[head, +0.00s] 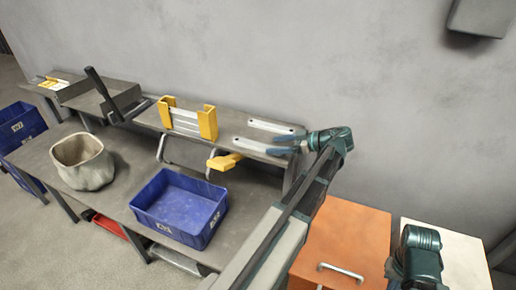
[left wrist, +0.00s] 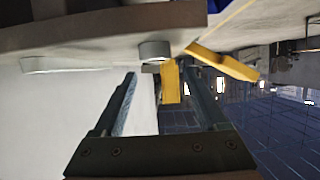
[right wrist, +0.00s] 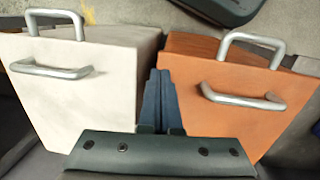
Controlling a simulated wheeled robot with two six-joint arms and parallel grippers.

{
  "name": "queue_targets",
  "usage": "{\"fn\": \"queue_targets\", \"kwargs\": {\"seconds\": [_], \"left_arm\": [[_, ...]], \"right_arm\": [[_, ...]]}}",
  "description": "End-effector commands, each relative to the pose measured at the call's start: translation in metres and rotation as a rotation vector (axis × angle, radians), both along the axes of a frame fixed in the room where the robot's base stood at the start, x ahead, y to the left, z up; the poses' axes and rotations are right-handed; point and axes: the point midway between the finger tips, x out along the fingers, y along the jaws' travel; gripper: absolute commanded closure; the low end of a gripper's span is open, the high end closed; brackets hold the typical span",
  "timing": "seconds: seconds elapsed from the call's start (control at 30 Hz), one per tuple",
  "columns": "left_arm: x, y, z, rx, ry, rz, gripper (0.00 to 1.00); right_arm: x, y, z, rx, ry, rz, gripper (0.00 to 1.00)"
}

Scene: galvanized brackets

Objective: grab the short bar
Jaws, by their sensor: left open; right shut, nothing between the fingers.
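Two pale metal bars lie on the raised shelf in the head view: a rear one (head: 270,126) and a front one (head: 250,144). I cannot tell for sure which is the short bar. My left gripper (head: 272,145) is open at the right end of the shelf, its blue fingers by the front bar's right end. In the left wrist view the open fingers (left wrist: 160,76) frame a yellow piece (left wrist: 170,85); no bar is clearly held. My right gripper (right wrist: 158,74) is shut and empty, above the gap between two cabinets.
A yellow-ended holder with metal bars (head: 185,122) stands on the shelf (head: 232,119). A yellow part (head: 224,162) sticks out at its front edge. Below are a blue bin (head: 180,205) and a beige pot (head: 83,163). An orange cabinet (head: 345,240) and a white cabinet (right wrist: 85,100) stand at the right.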

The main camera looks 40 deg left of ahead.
Motion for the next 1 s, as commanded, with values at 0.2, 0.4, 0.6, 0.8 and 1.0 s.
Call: {"fn": "queue_targets", "kwargs": {"seconds": [0.2,0.4,0.6,0.8,1.0], "left_arm": [[-0.005,0.018,-0.011,0.000,0.001,0.002,0.25],[-0.012,0.042,-0.021,0.000,0.000,0.002,0.25],[-0.012,0.045,-0.020,0.000,0.000,-0.001,0.25],[-0.012,0.045,-0.020,0.000,0.000,0.000,0.52],[-0.012,0.045,-0.020,0.000,0.000,0.000,0.88]], "right_arm": [[0.000,0.000,-0.011,0.000,0.000,0.000,1.00],[0.000,0.000,-0.021,0.000,0.000,0.000,1.00],[0.000,0.000,-0.020,0.000,0.000,0.000,1.00],[0.000,0.000,-0.020,0.000,0.000,0.000,1.00],[0.000,0.000,-0.020,0.000,0.000,0.000,1.00]]}}
